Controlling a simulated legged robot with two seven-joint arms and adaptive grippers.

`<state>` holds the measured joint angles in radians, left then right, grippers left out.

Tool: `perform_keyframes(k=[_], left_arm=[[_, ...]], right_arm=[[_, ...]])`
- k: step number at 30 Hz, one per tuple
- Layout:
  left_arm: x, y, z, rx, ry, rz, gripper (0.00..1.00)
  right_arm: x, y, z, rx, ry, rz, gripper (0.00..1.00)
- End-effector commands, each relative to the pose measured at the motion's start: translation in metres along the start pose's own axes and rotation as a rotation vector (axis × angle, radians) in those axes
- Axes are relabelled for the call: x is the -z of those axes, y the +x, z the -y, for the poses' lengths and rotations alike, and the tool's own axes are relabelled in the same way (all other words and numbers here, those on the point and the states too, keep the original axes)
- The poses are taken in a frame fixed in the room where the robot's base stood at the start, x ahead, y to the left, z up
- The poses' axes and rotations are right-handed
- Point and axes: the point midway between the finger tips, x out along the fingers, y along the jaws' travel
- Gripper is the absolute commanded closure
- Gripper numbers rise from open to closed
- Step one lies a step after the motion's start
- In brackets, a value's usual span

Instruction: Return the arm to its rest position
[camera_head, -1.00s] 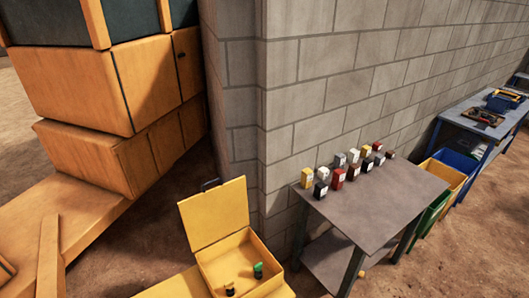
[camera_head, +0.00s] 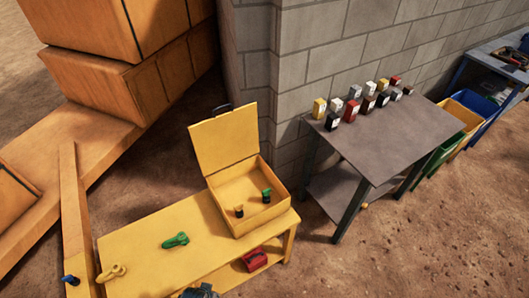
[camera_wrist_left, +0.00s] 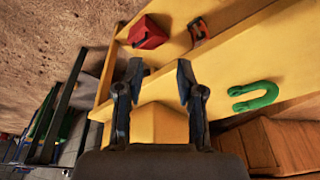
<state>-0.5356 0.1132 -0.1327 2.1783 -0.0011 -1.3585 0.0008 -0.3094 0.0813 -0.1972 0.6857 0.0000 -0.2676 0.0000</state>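My left gripper (camera_wrist_left: 159,66) shows in the left wrist view with its two dark fingers apart and nothing between them. Behind the fingers are the yellow bench and a yellow block-like shape. In the head view a dark piece (camera_head: 200,291) shows at the bottom edge in front of the yellow bench (camera_head: 140,252); I cannot tell whether it is part of my left arm. My right gripper is in neither view.
An open yellow box (camera_head: 258,217) with two small items stands on the bench. A green shackle (camera_head: 175,241) and a yellow shackle (camera_head: 111,273) lie beside it; a red object (camera_head: 255,258) sits below. A grey table (camera_head: 385,145) carries several small blocks near the wall.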

Motion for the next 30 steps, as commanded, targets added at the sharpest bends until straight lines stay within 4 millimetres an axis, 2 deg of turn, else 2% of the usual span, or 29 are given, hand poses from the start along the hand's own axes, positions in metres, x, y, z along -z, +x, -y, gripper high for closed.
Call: perform_keyframes(k=[1, 5, 8, 11, 12, 15, 16, 18, 22, 25, 30], left_arm=[[-0.006, 0.022, -0.001, -0.002, 0.001, 0.011, 0.63], [-0.026, 0.078, -0.004, -0.005, 0.005, 0.034, 0.63], [-0.051, 0.133, -0.006, -0.009, 0.008, 0.055, 0.63], [-0.094, 0.201, -0.010, -0.012, 0.013, 0.087, 0.63], [-0.114, 0.227, -0.011, -0.014, 0.015, 0.100, 0.63], [-0.163, 0.276, -0.014, -0.018, 0.021, 0.126, 0.63], [-0.176, 0.287, -0.015, -0.019, 0.023, 0.133, 0.63], [-0.203, 0.306, -0.016, -0.021, 0.026, 0.146, 0.63], [-0.235, 0.323, -0.017, -0.022, 0.029, 0.159, 0.63], [-0.243, 0.327, -0.017, -0.023, 0.030, 0.161, 0.63], [-0.243, 0.326, -0.017, -0.023, 0.030, 0.160, 0.63]], right_arm=[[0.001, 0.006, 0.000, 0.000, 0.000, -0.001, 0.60], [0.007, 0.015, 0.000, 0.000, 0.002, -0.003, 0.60], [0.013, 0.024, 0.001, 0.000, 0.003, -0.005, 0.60], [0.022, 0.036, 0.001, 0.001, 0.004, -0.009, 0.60], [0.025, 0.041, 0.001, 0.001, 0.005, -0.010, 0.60], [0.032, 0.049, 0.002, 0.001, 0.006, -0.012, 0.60], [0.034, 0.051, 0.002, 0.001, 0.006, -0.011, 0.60], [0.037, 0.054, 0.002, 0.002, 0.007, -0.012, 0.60], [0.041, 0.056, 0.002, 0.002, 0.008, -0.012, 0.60], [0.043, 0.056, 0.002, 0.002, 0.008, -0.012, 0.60], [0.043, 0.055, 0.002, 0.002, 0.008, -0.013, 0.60]])
